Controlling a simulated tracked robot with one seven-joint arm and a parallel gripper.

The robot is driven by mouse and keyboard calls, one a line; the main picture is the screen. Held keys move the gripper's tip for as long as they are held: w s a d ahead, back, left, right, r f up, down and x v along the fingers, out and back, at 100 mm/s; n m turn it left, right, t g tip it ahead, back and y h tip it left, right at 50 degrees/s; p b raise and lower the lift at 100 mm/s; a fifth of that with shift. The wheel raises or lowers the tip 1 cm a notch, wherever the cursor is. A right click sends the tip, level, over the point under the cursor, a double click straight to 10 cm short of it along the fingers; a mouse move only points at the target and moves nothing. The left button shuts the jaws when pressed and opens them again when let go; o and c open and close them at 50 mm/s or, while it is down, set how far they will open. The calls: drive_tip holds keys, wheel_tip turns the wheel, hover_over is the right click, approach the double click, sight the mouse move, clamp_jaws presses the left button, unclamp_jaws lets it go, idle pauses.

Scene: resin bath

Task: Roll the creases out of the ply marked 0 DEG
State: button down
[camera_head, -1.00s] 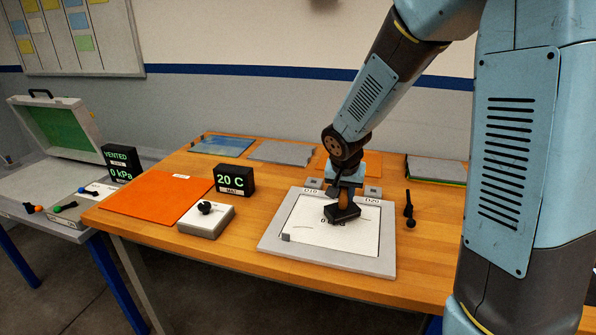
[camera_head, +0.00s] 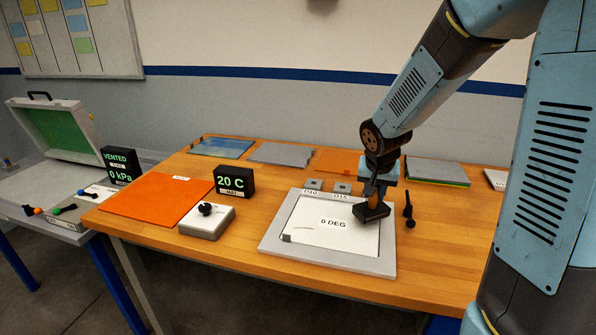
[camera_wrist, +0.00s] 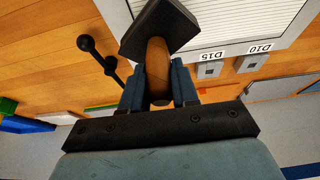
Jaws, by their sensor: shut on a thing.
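The white ply marked 0 DEG (camera_head: 330,243) lies on a grey framed plate (camera_head: 330,262) on the wooden table. A faint short line shows near the ply's lower left; I cannot tell whether it is a crease. My gripper (camera_head: 380,189) is shut on the brown handle of a black-headed tool (camera_head: 372,212), at the ply's right edge. I cannot tell whether the head touches the ply. In the wrist view the fingers (camera_wrist: 159,88) clasp the brown handle, and the dark head (camera_wrist: 160,25) hides part of the plate.
Small grey blocks marked D10 (camera_head: 315,184) and D15 (camera_head: 342,187) sit behind the plate. A black knobbed handle (camera_head: 408,210) stands just right of it. A grey box with a knob (camera_head: 206,221), the 20 C display (camera_head: 234,180) and an orange sheet (camera_head: 150,207) lie left.

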drive_tip(key=shift+a+r, duration=0.15)
drive_tip(key=shift+r, duration=2.8)
